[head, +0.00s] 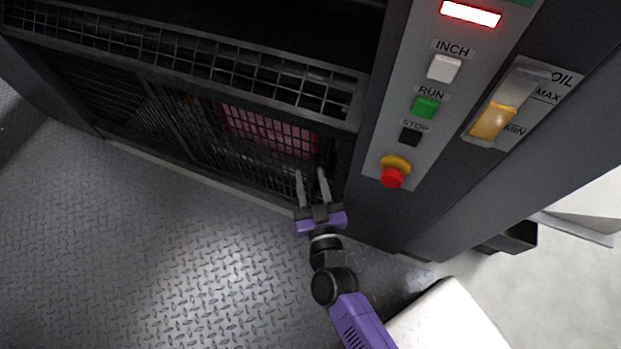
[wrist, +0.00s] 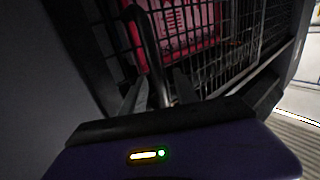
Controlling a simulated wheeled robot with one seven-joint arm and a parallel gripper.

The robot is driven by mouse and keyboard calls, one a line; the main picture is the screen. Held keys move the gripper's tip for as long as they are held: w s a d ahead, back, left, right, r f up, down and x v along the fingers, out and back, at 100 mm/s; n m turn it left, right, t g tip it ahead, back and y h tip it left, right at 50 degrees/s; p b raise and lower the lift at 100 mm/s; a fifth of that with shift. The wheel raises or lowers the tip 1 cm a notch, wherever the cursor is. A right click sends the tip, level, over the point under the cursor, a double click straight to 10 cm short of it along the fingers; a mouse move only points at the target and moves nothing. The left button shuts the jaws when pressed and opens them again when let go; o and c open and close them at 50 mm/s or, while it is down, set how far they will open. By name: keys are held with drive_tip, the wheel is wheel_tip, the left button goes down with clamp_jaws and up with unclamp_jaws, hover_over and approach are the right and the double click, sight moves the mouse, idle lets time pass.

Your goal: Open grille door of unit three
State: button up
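The dark grille door (head: 200,135) spans the lower front of the unit and looks closed. It also shows in the wrist view (wrist: 235,45). A dark bar handle (wrist: 147,45) stands near the door's edge in the wrist view; it is hard to make out in the head view. My gripper (head: 311,175) is at the door's right end, with its two fingers spread apart. In the wrist view the handle runs down between my fingertips (wrist: 157,88), and the fingers do not look closed on it. Contact with the handle cannot be told.
A red part (head: 265,130) lies behind the grille. Right of the door is a grey control panel (head: 408,145) with buttons and a red emergency stop (head: 391,178). An oil gauge (head: 495,118) is beside it. The tread-plate floor (head: 150,245) before the door is clear.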

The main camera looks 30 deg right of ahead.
clamp_jaws()
idle(1.3)
